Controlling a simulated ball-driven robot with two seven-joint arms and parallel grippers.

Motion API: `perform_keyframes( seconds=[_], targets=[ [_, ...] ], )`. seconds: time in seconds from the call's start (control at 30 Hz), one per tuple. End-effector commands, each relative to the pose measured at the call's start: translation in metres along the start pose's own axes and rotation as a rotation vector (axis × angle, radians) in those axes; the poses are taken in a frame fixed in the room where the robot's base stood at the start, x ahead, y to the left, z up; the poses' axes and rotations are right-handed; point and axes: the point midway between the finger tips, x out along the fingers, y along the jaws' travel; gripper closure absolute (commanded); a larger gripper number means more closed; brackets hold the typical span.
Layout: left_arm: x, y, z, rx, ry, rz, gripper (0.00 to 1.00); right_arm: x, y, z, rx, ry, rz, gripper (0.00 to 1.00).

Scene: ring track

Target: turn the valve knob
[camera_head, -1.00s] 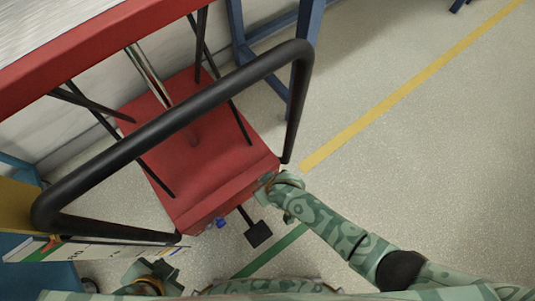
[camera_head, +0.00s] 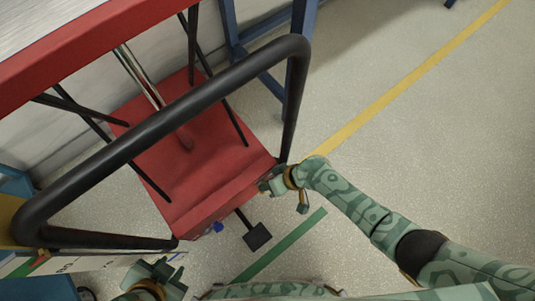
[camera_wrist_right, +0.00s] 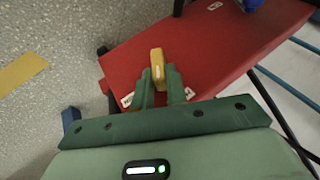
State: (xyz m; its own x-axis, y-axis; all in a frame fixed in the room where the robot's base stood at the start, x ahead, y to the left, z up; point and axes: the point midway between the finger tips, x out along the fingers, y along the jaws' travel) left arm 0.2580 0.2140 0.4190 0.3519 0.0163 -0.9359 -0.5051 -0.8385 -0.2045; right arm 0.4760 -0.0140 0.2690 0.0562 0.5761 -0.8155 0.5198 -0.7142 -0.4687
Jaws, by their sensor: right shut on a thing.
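A small yellow valve knob (camera_wrist_right: 157,62) sticks out from the red machine base in the right wrist view. My right gripper (camera_wrist_right: 160,84) is shut on it, one green finger on each side. In the head view my right gripper (camera_head: 268,184) is at the right front corner of the red base (camera_head: 210,165), and it hides the knob there. My left gripper (camera_head: 165,274) is at the bottom left, apart from the base; its finger gap is unclear.
A thick black bar (camera_head: 160,130) loops over the red base. A black pedal (camera_head: 257,236) and a small blue part (camera_head: 218,228) are at its front. A blue frame (camera_head: 297,60) stands behind. The speckled floor on the right is clear, with a yellow line (camera_head: 400,90).

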Motion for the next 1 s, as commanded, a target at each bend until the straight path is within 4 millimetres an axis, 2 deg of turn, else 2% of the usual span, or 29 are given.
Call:
perform_keyframes(
  seconds=[0.3,0.33,0.4,0.83,0.97,1.0],
  targets=[
    [0.0,0.001,-0.001,-0.004,0.005,0.001,0.7,0.0,0.002,0.003,0.003,-0.006,-0.006,1.0],
    [0.0,0.001,-0.001,-0.003,0.004,0.001,0.7,0.0,0.002,0.003,0.003,-0.006,-0.006,0.83],
    [0.0,0.001,-0.001,-0.003,0.004,0.001,0.7,0.0,0.002,0.003,0.003,-0.005,-0.006,0.64],
    [0.0,0.0,-0.001,-0.002,0.003,0.0,0.7,-0.001,0.001,0.001,0.003,-0.002,-0.007,0.64],
    [-0.005,-0.002,-0.001,0.003,-0.001,-0.005,0.7,-0.009,0.0,-0.001,0.002,0.001,-0.005,0.64],
    [-0.005,-0.002,0.005,0.014,-0.022,-0.007,0.7,-0.015,0.0,-0.002,0.002,0.002,-0.005,0.64]
  ],
)
